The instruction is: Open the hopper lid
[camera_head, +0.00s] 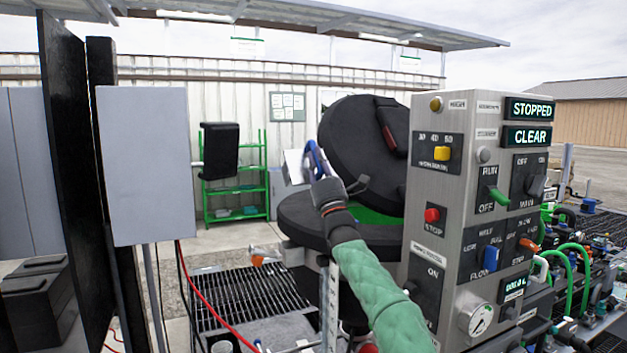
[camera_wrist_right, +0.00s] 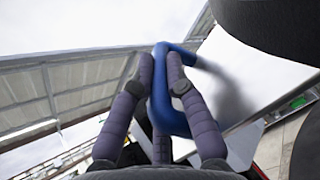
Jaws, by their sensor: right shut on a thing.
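My right gripper (camera_head: 318,166) is shut on a blue bar handle (camera_wrist_right: 162,92), with its dark purple fingers on both sides of the bar. The handle is fixed to a pale flat plate (camera_wrist_right: 250,75), which appears to be the hopper lid. In the head view the plate (camera_head: 293,166) shows only as a small tilted piece left of the gripper. The hopper's mouth and the hinge cannot be made out. My left gripper is not in view.
A large black rounded disc (camera_head: 350,135) stands tilted close behind my right gripper, above another dark rounded piece. A control box (camera_head: 452,200) reading STOPPED and CLEAR stands to the right. A grey panel (camera_head: 150,165) stands at the left, and green shelves (camera_head: 252,185) farther back.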

